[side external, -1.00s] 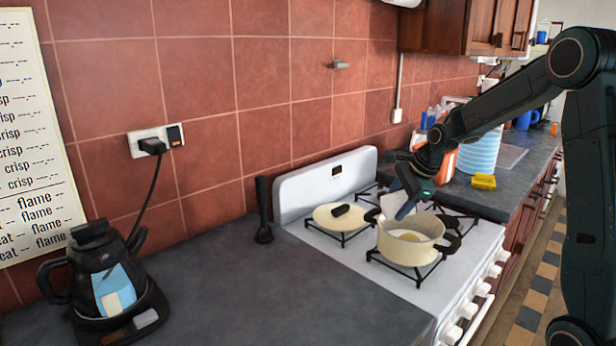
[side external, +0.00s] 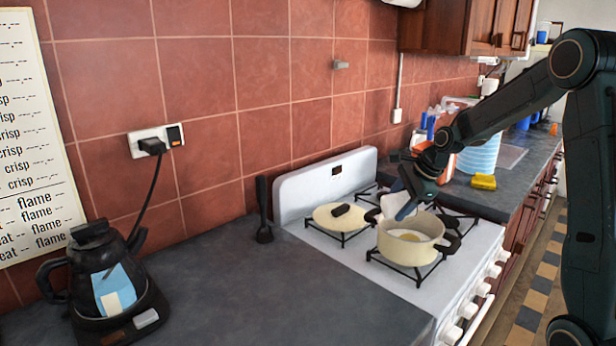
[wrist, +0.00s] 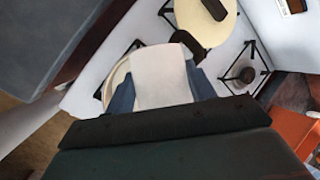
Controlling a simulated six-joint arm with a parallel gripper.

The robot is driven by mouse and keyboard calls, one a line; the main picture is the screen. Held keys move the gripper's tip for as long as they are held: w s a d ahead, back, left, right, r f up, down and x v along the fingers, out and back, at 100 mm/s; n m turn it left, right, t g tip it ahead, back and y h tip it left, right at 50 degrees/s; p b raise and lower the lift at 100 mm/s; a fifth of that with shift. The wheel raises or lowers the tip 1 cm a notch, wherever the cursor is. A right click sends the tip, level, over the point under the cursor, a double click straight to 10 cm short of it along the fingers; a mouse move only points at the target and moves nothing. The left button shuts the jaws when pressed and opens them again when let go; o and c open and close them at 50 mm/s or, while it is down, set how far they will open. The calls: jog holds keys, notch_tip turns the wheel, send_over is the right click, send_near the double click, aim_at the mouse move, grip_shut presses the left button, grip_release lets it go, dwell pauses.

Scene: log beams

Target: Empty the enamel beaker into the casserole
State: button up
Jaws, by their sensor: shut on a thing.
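The white enamel beaker (side external: 390,205) is in my gripper (side external: 405,210), which is shut on it with its blue fingers. It also fills the middle of the wrist view (wrist: 160,75), between the fingers. The beaker is tilted above the back-left rim of the casserole; I cannot see into it. The cream casserole (side external: 405,250) stands open on a front burner, with dark handles. Something pale yellow shows inside it. In the wrist view only part of its rim shows, behind the beaker.
A cream lid (side external: 333,219) with a dark knob lies on the burner to the left. The stove (side external: 322,262) is white, with black grates. A black kettle (side external: 105,280) stands on the counter at far left. A yellow sponge (side external: 483,182) and bottles lie beyond the stove.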

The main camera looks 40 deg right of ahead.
jog(key=shift+s+d+f+t+y, duration=0.2)
jog(key=shift+d+f+t+y, duration=0.05)
jog(key=shift+t+y, duration=0.25)
dwell(0.7)
jog(key=shift+w+a+r, duration=0.1)
dwell(0.4)
jog(key=shift+w+a+r+g+h, duration=0.1)
jog(key=shift+a+r+g+h, duration=0.05)
jog(key=shift+g+h, duration=0.25)
jog(key=shift+w+a+r+g+h, duration=0.1)
jog(key=shift+g+h, duration=0.3)
jog(key=shift+w+a+r+g+h, duration=0.2)
jog(key=shift+a+g+h, duration=0.05)
jog(key=shift+g+h, duration=0.5)
jog(key=shift+w+a+r+n+g+h, duration=0.15)
jog(key=shift+n+g+h, duration=0.35)
jog(key=shift+g+h, duration=0.4)
jog(key=shift+a+g+h, duration=0.1)
jog(key=shift+g+h, duration=0.45)
jog(key=shift+h, duration=0.5)
jog(key=shift+f+h, duration=0.2)
jog(key=shift+h, duration=0.1)
dwell(0.4)
jog(key=shift+f+n+g+h, duration=0.1)
jog(key=shift+n+g+h, duration=0.25)
jog(key=shift+g, duration=0.25)
